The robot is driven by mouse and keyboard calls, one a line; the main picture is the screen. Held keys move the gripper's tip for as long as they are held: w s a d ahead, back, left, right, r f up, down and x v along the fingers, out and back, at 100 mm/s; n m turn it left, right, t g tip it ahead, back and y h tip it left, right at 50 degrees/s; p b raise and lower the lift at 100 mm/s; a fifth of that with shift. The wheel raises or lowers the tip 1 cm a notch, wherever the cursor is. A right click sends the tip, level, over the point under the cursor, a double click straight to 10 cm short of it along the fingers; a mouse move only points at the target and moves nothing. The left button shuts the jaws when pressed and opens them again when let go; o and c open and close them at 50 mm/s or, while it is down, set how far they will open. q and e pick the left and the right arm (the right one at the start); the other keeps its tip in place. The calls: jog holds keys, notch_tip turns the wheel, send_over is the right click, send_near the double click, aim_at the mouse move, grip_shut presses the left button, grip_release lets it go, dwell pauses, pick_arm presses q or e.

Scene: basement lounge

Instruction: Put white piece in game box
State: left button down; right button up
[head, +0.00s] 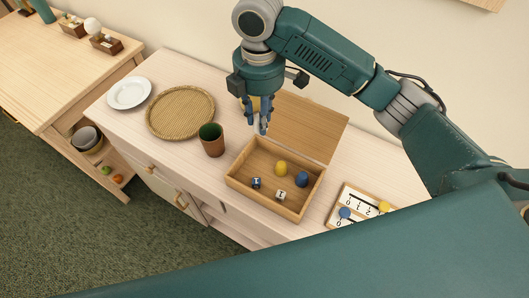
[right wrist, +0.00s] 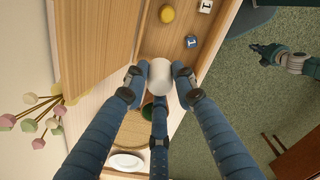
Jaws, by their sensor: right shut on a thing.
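My right gripper (head: 260,122) points down above the back-left part of the open wooden game box (head: 237,187). It is shut on the white piece, a smooth white cylinder or ball that shows between the fingers in the right wrist view (right wrist: 161,73). In the head view the fingers mostly hide the piece. The box lid (head: 310,127) stands open at the back. Inside the box lie a yellow piece (head: 281,168), a blue piece (head: 302,179), a blue die (head: 256,183) and a white die (head: 280,195). My left gripper (right wrist: 268,52) shows small in the right wrist view; its jaw state is unclear.
A brown cup (head: 211,141) stands left of the box, with a round woven tray (head: 180,113) and a white plate (head: 129,93) beyond. A numbered board (head: 358,198) with a blue and a yellow piece lies to the right. The box floor has bare room at the left.

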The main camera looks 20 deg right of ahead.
notch_tip(320, 180, down, 12)
jog(key=shift+s+f+p, duration=0.1)
jog(key=shift+p, duration=1.1)
notch_tip(320, 180, down, 5)
jog(key=shift+r+p, duration=0.2)
jog(key=shift+p, duration=0.2)
jog(key=shift+f, duration=0.2)
jog(key=shift+f, duration=0.15)
jog(key=o, duration=0.6)
notch_tip(320, 180, up, 12)
jog(key=b, duration=0.3)
jog(key=shift+r, duration=0.2)
